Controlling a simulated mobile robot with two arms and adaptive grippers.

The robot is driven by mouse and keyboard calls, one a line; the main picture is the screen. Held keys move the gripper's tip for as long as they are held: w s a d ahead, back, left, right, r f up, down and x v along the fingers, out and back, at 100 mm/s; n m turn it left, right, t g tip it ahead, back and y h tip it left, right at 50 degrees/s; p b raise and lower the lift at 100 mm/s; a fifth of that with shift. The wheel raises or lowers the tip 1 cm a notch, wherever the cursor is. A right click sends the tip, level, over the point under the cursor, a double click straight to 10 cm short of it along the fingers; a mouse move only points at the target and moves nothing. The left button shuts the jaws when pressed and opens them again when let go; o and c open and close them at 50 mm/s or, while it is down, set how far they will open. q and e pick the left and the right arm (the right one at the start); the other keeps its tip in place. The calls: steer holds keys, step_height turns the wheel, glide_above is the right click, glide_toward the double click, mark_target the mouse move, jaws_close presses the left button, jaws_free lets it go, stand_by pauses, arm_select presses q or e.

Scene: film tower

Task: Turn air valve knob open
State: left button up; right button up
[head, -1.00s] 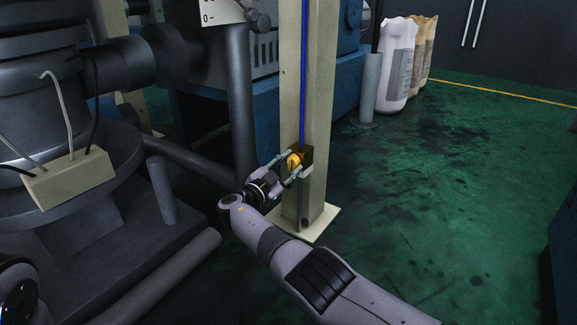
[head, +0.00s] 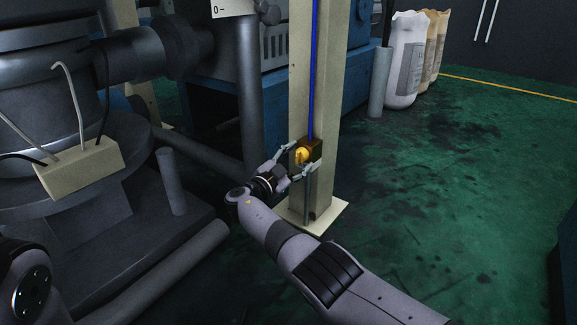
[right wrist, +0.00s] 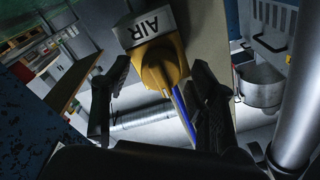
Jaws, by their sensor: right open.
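The yellow air valve knob (head: 302,155) sits on a small brass-brown valve body at the end of a blue pipe (head: 314,70), on the front of a beige post (head: 326,100). My right gripper (head: 304,157) is open, with its fingers on either side of the knob. In the right wrist view the knob (right wrist: 162,64) shows between the two dark fingers (right wrist: 160,78), with a visible gap on the left side. A white label reading AIR (right wrist: 146,27), upside down, is above the knob. Whether a finger touches the knob is unclear. My left gripper is out of view.
The post stands on a pale base plate (head: 325,218). A large grey machine with a beige box (head: 80,168) and pipes fills the left. A grey pipe (head: 250,90) rises left of the post. White and tan sacks (head: 406,62) stand behind. The green floor (head: 450,190) at right is clear.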

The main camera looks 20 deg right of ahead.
steer(key=v, duration=1.1)
steer(key=shift+s+a, duration=0.25)
steer(key=shift+a, duration=0.05)
